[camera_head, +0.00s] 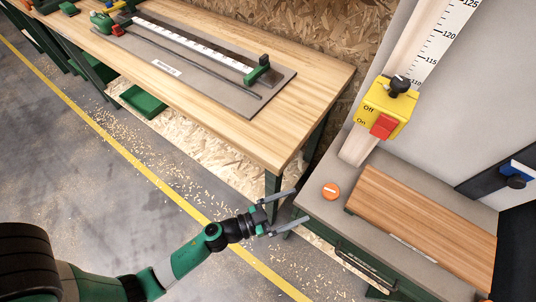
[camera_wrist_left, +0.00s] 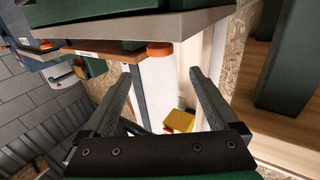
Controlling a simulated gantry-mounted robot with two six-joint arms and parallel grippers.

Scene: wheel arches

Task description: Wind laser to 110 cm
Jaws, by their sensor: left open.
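A yellow box (camera_head: 386,105) with a black knob (camera_head: 399,84), a red switch (camera_head: 383,126) and "Off" and "On" labels sits on a pale upright post at the right. A white scale (camera_head: 443,45) rises above it, with 115, 120 and 125 readable; marks lower down are hidden behind the box. No laser line is visible. My left gripper (camera_head: 300,206) is open and empty, beside the front left corner of the grey-topped cabinet, below and left of the box. In the left wrist view, the box (camera_wrist_left: 179,121) shows beyond the open fingers (camera_wrist_left: 160,72). My right gripper is not in view.
An orange disc (camera_head: 331,190) and a wooden block (camera_head: 425,215) lie on the grey cabinet top (camera_head: 361,236). A wooden workbench (camera_head: 312,84) carries a grey board (camera_head: 256,103) with a ruler. A gap separates bench and cabinet. The floor at lower left has scattered shavings.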

